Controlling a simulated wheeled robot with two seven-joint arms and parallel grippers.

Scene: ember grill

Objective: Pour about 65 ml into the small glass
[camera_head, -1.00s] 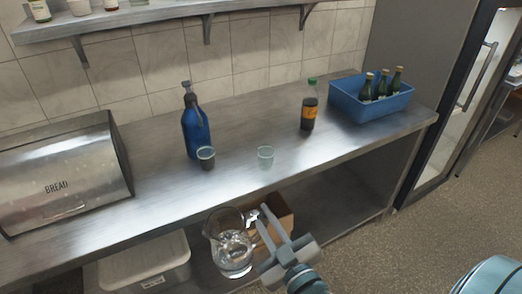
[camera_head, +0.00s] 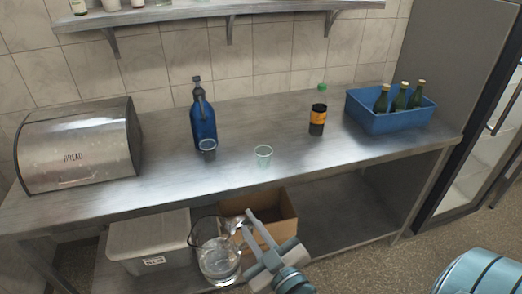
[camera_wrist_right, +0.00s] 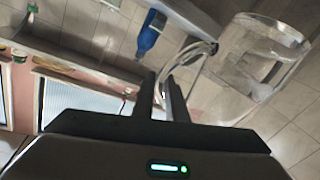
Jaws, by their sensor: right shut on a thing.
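My right gripper (camera_head: 246,226) is shut on the handle of a clear glass pitcher (camera_head: 219,262) that holds some clear liquid. The pitcher hangs in front of the counter, below its top. In the right wrist view the pitcher (camera_wrist_right: 262,55) is at the upper right, with its handle at the fingertips (camera_wrist_right: 165,88). A small clear glass (camera_head: 264,155) stands upright near the counter's front edge. My left gripper is not in view.
On the counter (camera_head: 180,180) are a bread box (camera_head: 75,150) at left, a dark bottle with an orange label (camera_head: 318,115), and a blue bin (camera_head: 380,122) with green bottles. Below are a cardboard box (camera_head: 283,225) and a lidded container (camera_head: 150,238). Space around the clear glass is free.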

